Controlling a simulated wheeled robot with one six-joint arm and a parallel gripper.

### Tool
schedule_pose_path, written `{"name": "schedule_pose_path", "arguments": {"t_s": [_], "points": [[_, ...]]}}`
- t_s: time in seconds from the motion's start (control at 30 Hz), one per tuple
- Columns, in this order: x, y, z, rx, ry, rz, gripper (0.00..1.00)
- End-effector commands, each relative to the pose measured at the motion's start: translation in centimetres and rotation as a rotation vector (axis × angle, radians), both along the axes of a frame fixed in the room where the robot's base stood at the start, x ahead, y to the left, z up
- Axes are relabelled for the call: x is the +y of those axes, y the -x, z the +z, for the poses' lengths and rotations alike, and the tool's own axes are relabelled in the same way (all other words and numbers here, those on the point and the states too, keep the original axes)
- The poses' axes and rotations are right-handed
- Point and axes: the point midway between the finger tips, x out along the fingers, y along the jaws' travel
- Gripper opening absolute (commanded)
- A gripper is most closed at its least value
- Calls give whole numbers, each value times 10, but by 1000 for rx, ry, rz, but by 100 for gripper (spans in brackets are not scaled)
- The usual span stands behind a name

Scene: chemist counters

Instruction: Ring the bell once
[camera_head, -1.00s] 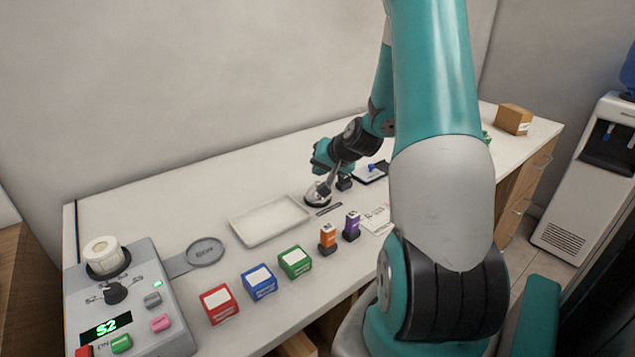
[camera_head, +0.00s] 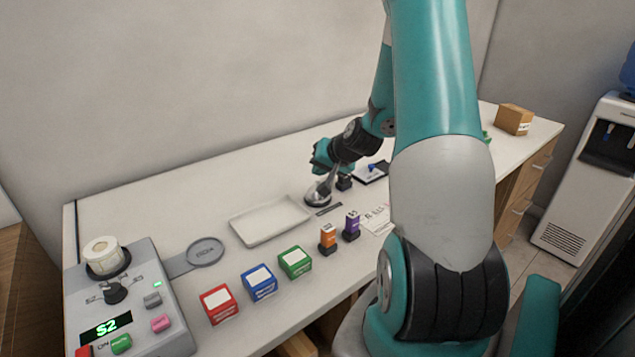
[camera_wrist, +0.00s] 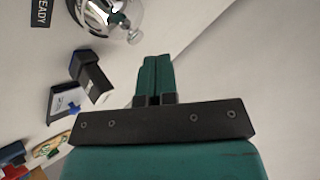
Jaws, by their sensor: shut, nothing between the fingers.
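The bell (camera_head: 318,194) is a shiny silver dome on a dark base on the counter, behind and right of the white tray. In the wrist view the bell (camera_wrist: 108,14) shows at the top, cut off by the frame edge, with a small knob on its side toward my gripper. My gripper (camera_head: 326,180) is shut and empty, low and right by the bell in the head view.
The white tray (camera_head: 268,221) lies left of the bell. A black block-like holder (camera_wrist: 90,76) stands close to the fingers. Red (camera_head: 219,304), blue (camera_head: 258,282) and green (camera_head: 295,262) boxes line the front. A device with buttons (camera_head: 135,306) stands at left.

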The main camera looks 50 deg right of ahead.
Motion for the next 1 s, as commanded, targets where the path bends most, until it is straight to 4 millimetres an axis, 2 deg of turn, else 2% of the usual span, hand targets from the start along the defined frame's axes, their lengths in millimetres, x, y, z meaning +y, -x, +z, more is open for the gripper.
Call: {"name": "schedule_pose_path", "arguments": {"t_s": [0.27, 1.0], "points": [[0, 0, -9, 0, 0, 0, 0], [0, 0, -13, 0, 0, 0, 0]]}}
